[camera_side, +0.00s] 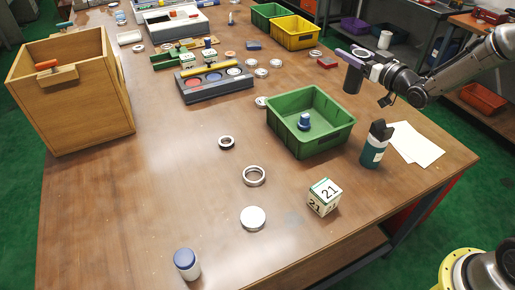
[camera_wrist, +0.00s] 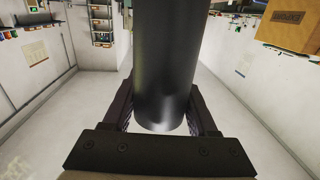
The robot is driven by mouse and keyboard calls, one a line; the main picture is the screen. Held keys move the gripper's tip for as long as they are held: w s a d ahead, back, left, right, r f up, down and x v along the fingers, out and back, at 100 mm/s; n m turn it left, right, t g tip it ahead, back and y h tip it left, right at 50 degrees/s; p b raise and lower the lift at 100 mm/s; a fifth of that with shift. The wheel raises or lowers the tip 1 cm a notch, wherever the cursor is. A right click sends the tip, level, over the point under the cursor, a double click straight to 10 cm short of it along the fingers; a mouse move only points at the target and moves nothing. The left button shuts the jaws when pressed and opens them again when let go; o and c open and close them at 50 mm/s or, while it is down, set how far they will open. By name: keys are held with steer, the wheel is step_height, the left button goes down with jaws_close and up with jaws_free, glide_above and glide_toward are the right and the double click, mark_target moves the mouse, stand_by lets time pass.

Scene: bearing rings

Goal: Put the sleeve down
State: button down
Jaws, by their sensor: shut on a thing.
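The sleeve is a plain dark grey cylinder (camera_side: 352,79) at the right of the side view. My gripper (camera_side: 352,54) reaches in from the right and is shut on it near its top end. The sleeve hangs roughly upright below the purple-grey fingers, over the right part of the table. I cannot tell whether its lower end touches the table. In the wrist view the sleeve (camera_wrist: 163,65) fills the middle, between the two dark fingers of my gripper (camera_wrist: 163,105).
A green bin (camera_side: 325,137) with a blue-grey part stands to the left on the wooden table (camera_side: 180,130). Rings, a numbered cube (camera_side: 323,197) and a wooden box (camera_side: 75,95) stand farther left.

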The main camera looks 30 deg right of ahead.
steer(key=s+a+n+y, duration=0.1)
steer(key=s+a, duration=0.2)
steer(key=a, duration=0.8)
steer(key=s+a+n+y, duration=0.1)
steer(key=s+a, duration=0.1)
steer(key=a, duration=0.8)
steer(key=w+a+f, duration=0.2)
steer(key=w+f, duration=0.4)
steer(key=f, duration=0.3)
steer(key=w+a+f, duration=0.3)
steer(key=w+f, duration=0.4)
steer(key=f, duration=0.2)
steer(key=shift+f+g, duration=0.2)
steer(key=shift+g, duration=0.1)
steer(key=shift+f, duration=0.2)
steer(key=shift+c, duration=0.9)
jaws_free()
steer(key=shift+f, duration=0.2)
